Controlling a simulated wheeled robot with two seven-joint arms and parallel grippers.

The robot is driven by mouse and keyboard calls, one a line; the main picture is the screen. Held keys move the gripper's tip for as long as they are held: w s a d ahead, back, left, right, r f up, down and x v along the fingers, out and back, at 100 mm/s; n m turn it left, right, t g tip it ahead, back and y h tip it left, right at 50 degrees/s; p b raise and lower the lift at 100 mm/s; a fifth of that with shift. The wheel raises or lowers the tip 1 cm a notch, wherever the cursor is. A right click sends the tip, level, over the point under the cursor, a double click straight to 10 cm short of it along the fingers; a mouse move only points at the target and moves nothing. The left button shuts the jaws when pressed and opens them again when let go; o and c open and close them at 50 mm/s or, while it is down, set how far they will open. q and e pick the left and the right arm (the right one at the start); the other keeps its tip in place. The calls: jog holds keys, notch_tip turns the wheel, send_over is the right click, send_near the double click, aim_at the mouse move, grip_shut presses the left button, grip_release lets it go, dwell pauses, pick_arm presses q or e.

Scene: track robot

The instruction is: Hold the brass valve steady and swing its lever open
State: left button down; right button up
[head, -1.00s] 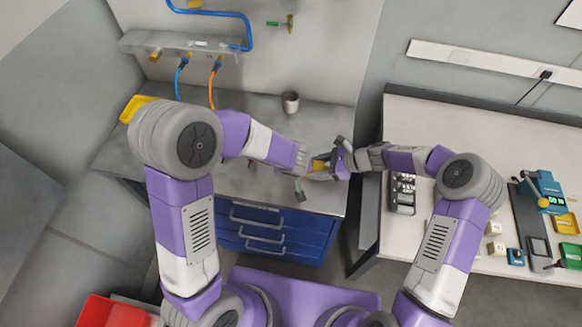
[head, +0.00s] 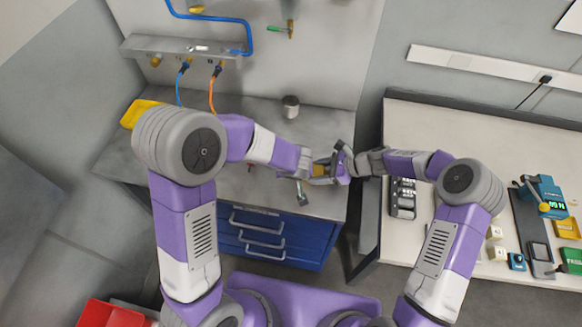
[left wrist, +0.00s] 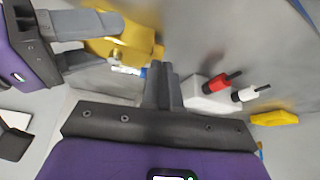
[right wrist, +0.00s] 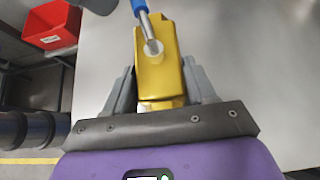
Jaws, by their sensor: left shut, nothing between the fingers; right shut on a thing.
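The brass valve (right wrist: 157,65) is clamped in my right gripper (right wrist: 158,92), with its body between the two fingers, held above the grey bench. It also shows in the left wrist view (left wrist: 125,42) and small in the head view (head: 320,169). Its lever (right wrist: 143,22) is a silver rod with a blue grip, pointing up in the right wrist view. My left gripper (left wrist: 163,80) is shut and empty. Its fingertips are close beside the lever's blue end in the left wrist view; whether they touch cannot be told. In the head view the two grippers meet over the bench's right part.
A white block (left wrist: 212,95) holds red and white pieces. The wall carries another brass fitting with a green handle (head: 279,29). A white table is at right.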

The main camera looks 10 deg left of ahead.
pick_arm(q)
jog(key=shift+s+f, duration=0.15)
jog(key=shift+s, duration=0.35)
pick_arm(e)
jog(key=shift+d+f, duration=0.15)
jog(key=shift+f, duration=0.15)
pick_arm(q)
jog(key=s, duration=0.3)
jog(key=shift+d+f, duration=0.25)
jog(key=shift+d, duration=0.05)
jog(key=a+v, duration=0.1)
jog(key=v, duration=0.9)
jog(key=shift+d, duration=0.3)
pick_arm(e)
jog(key=o, duration=1.1)
jog(key=shift+o, duration=1.3)
jog(key=shift+w, duration=0.15)
jog(key=shift+o, duration=0.5)
pick_arm(q)
jog(key=shift+w, duration=0.1)
pick_arm(e)
jog(key=shift+r, duration=0.15)
